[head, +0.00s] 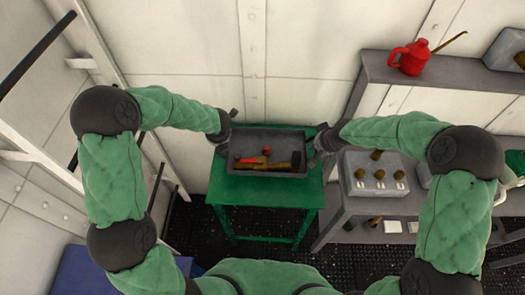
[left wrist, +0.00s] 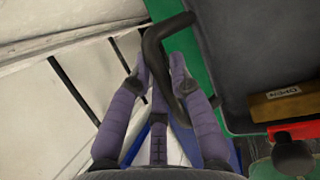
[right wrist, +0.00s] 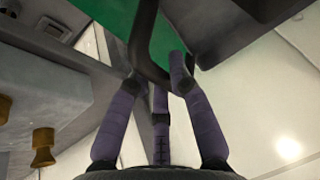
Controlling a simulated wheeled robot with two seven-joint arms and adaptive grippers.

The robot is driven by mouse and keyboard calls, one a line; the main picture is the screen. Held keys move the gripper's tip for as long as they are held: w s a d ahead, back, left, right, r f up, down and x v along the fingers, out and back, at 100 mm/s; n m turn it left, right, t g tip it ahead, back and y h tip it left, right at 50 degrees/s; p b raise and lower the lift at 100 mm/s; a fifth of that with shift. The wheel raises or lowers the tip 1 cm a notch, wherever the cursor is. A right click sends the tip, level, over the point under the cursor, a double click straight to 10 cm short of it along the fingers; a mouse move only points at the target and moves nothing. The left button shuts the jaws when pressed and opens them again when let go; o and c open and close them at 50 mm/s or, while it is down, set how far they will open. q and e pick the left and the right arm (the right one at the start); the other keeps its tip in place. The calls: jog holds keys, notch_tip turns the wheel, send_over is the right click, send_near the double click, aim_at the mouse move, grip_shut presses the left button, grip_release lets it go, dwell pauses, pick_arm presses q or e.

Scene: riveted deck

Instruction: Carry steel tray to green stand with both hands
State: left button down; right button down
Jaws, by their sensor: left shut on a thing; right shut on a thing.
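The grey steel tray (head: 290,141) is over the back part of the green stand's top (head: 265,189); I cannot tell whether it rests there or is just above. It holds a red round thing (head: 266,149), a red-and-yellow tool and a brown block (left wrist: 282,104). My left gripper (head: 224,130) is shut on the tray's left handle, a dark bar (left wrist: 152,55) between its fingers in the left wrist view. My right gripper (head: 322,139) is shut on the right handle (right wrist: 146,45). Green stand top also shows in both wrist views (left wrist: 188,62) (right wrist: 108,14).
A grey shelf unit (head: 372,72) stands on the right, with a red can (head: 409,58) on top and a grey block with brown knobs (head: 374,174) lower down, close to my right gripper. A white frame (head: 107,50) is on the left. A white wall stands behind the stand.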

pick_arm(q)
jog(key=shift+s+d+r, duration=0.1)
jog(key=shift+s+r, duration=0.1)
jog(key=shift+r, duration=0.05)
pick_arm(e)
jog(key=shift+s+d+r, duration=0.15)
jog(key=shift+r, duration=0.05)
pick_arm(q)
jog(key=shift+w+f, duration=0.1)
jog(key=shift+f, duration=0.1)
pick_arm(e)
jog(key=shift+f, duration=0.15)
pick_arm(q)
jog(key=shift+f, duration=0.1)
pick_arm(e)
jog(key=shift+f, duration=0.1)
